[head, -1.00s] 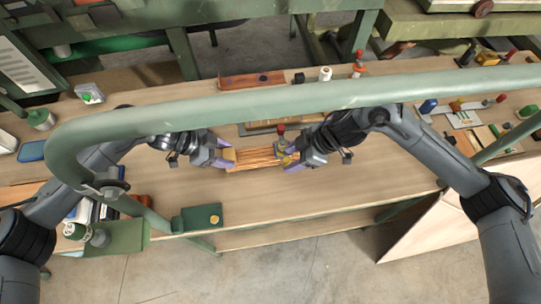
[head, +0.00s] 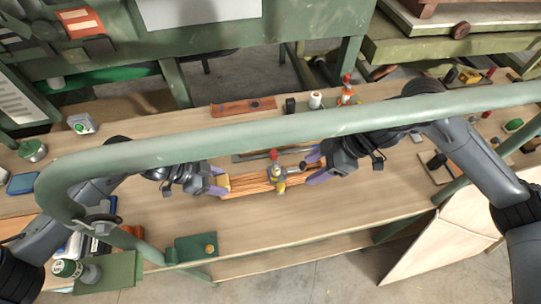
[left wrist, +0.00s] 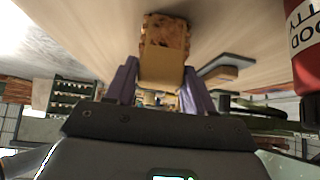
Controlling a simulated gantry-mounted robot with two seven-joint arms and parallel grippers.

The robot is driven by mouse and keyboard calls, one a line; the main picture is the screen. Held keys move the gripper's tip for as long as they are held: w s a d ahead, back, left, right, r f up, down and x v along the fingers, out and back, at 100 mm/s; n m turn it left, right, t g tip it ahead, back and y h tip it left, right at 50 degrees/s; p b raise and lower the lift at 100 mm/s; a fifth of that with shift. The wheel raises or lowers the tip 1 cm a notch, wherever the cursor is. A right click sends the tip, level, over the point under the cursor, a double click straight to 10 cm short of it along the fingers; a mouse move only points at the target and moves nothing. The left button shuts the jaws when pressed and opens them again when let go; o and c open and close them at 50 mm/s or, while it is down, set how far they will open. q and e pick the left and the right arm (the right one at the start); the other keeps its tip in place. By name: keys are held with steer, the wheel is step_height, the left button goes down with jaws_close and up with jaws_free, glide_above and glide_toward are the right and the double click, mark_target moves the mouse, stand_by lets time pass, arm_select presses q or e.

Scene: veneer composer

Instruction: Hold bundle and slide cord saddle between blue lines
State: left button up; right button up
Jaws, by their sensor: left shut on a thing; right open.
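The bundle (head: 248,185) of orange-brown wood strips lies lengthwise on the bench in the head view. The cord saddle (head: 279,182), yellowish and grey with a red top, sits on the bundle right of its middle. My left gripper (head: 220,184) is shut on the bundle's left end, a tan end piece. In the left wrist view this end (left wrist: 162,68) lies between my purple fingers (left wrist: 158,90). My right gripper (head: 314,168) is open and empty, right of the saddle and apart from it, near the bundle's right end. I cannot make out the blue lines.
A thick green rail (head: 290,123) crosses in front of the bench. A reddish wood block (head: 243,107), a white spool (head: 315,99) and an orange-and-white bottle (head: 346,94) stand behind. A green box (head: 196,248) is at the front edge.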

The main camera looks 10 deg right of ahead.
arm_select(q)
steer(key=o, duration=1.3)
